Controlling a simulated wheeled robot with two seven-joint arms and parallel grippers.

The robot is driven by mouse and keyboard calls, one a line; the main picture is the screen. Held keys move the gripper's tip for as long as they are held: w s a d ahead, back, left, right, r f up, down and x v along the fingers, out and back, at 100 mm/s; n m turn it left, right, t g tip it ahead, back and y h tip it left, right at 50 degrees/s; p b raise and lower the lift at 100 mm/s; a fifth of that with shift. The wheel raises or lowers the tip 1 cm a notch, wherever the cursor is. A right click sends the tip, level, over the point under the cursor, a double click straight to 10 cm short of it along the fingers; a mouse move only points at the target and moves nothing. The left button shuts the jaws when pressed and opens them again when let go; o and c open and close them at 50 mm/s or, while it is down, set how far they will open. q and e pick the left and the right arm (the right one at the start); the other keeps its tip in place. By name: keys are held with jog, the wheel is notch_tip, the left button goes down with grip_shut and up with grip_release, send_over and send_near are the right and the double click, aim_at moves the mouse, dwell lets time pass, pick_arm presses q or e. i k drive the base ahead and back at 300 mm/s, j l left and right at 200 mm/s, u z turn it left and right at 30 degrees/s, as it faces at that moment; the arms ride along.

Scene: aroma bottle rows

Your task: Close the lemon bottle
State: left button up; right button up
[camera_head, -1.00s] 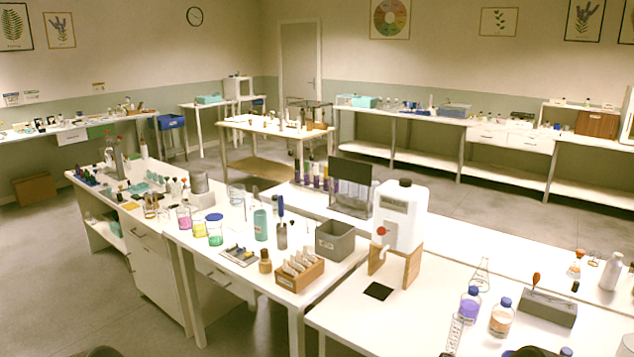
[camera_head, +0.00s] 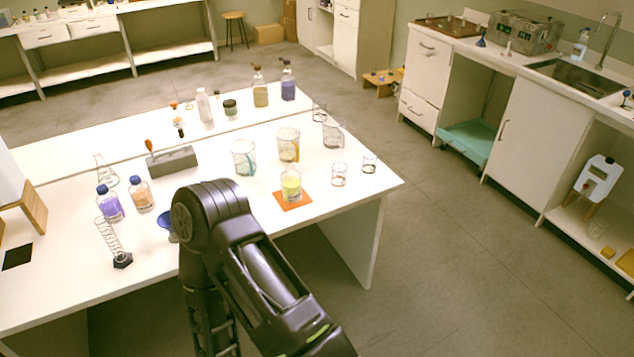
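No readable label marks a lemon bottle. An open-looking glass vessel with yellow-green liquid (camera_head: 291,186) stands upright on an orange mat (camera_head: 293,204) near the right end of the white bench. A dark-capped bottle with dull yellow liquid (camera_head: 260,92) stands farther back, beside a dark-topped purple bottle (camera_head: 288,86). I cannot tell which is the lemon one. A black arm of mine, apparently the right, rises from the bottom and bends down in front of the bench's near edge, well short of these vessels. Its fingers do not show. My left gripper is not in view.
Large beakers (camera_head: 288,145) stand behind the orange mat, small glasses (camera_head: 339,175) to its right. Blue-capped bottles (camera_head: 109,204), a grey block (camera_head: 172,161) and a measuring cylinder (camera_head: 114,243) stand to the left. Floor (camera_head: 440,240) is clear between the bench and the sink counter (camera_head: 560,85).

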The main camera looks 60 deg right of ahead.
aim_at(291, 177)
jog(key=z, duration=1.75)
